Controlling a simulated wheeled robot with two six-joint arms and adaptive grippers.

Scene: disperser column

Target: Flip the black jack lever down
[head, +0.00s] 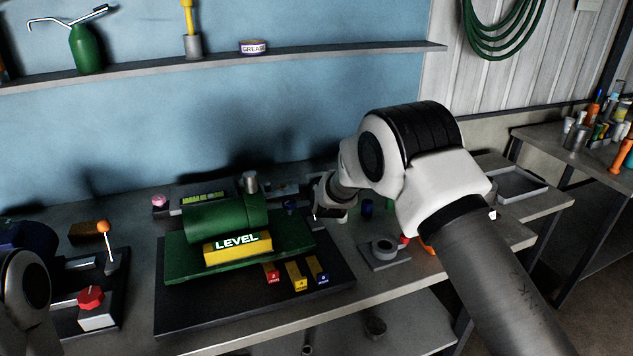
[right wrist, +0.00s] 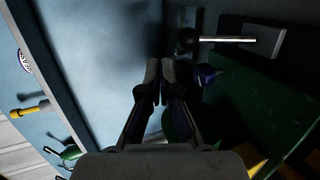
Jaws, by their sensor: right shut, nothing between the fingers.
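My right gripper (head: 317,212) is at the back right corner of the green plate (head: 178,262) that bears the LEVEL block (head: 237,247). In the right wrist view its two fingers (right wrist: 154,82) are together, with nothing between them. A dark blue knob (right wrist: 207,74) is close beside the fingertips, apart from them in the picture. Past it is a dark round part with a bright metal rod (right wrist: 228,39) over a grey plate. My left gripper is out of view.
Red, yellow and blue tabs (head: 298,283) are at the green plate's front. An orange-knobbed lever (head: 107,245) and a red knob (head: 90,298) are at the left. A shelf (head: 330,60) runs along the wall.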

